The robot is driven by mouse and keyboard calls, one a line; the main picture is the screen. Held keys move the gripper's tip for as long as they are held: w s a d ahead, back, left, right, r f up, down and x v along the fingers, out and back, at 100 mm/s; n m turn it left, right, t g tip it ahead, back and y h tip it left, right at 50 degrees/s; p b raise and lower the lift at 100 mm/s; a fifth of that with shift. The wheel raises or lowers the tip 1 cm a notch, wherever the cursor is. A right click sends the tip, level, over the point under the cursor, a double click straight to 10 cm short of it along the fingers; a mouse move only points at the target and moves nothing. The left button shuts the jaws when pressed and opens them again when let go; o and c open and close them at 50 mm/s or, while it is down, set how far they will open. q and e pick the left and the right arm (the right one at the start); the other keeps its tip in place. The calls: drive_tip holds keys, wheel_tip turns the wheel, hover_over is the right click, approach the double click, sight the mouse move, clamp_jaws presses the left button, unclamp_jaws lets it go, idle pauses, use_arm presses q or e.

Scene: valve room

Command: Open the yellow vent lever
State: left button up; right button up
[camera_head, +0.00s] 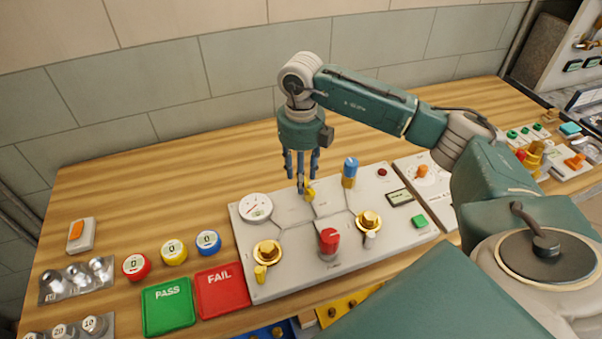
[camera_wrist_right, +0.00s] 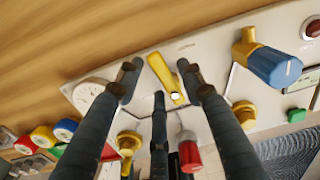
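The yellow vent lever (camera_head: 310,193) stands on the white valve panel (camera_head: 297,283), near its back edge. In the right wrist view the lever (camera_wrist_right: 164,75) is a slim yellow handle with a white dot at its near end. My right gripper (camera_head: 301,182) points straight down over the lever. In the right wrist view its fingers (camera_wrist_right: 160,79) are spread apart, with the lever seen between their tips. I cannot tell whether any finger touches it. My left gripper is not in view.
A blue-topped valve (camera_head: 350,168) stands close to the right of the lever. A round gauge (camera_head: 256,207) lies to its left. A red knob (camera_head: 329,240) and brass valves (camera_head: 369,221) stand nearer. The wooden bench (camera_head: 170,180) behind the panel is clear.

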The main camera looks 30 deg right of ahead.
clamp_jaws()
drive_tip(key=shift+d+f+m+b, duration=0.1)
drive_tip(key=shift+d+m+b, duration=0.05)
drive_tip(key=shift+m+b, duration=0.45)
drive_tip(key=shift+d+m, duration=0.1)
drive_tip(key=shift+m, duration=0.3)
drive_tip(key=shift+r, duration=0.2)
drive_tip(key=shift+o, duration=1.6)
unclamp_jaws()
wheel_tip(320, 180, up, 12)
